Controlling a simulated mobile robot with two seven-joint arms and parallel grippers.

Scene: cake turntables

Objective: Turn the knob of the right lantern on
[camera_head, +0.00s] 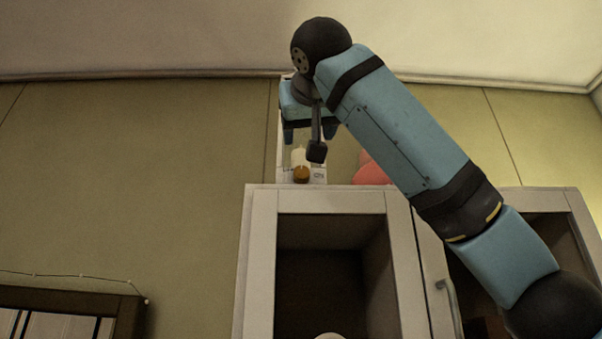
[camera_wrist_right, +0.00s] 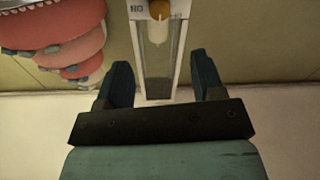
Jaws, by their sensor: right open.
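One lantern (camera_head: 285,155) shows, a pale upright frame with glass sides and a cream candle inside. It stands on top of the white cabinet and also shows in the right wrist view (camera_wrist_right: 140,60). Its round orange-brown knob (camera_head: 301,175) is at the base front; the wrist view shows it at the top edge (camera_wrist_right: 159,9), with small lettering beside it. My right gripper (camera_head: 309,135) is open, at the upper part of the lantern. In the wrist view its fingers (camera_wrist_right: 163,78) are spread either side of the lantern's end, with nothing held. My left gripper is not in view.
A pink rounded object (camera_head: 370,174) stands right of the lantern, partly behind my arm; the wrist view shows pink stacked tiers (camera_wrist_right: 60,25). The white cabinet (camera_head: 262,255) has an open-looking compartment. A dark frame (camera_head: 125,305) is at lower left. Wall left of the lantern is clear.

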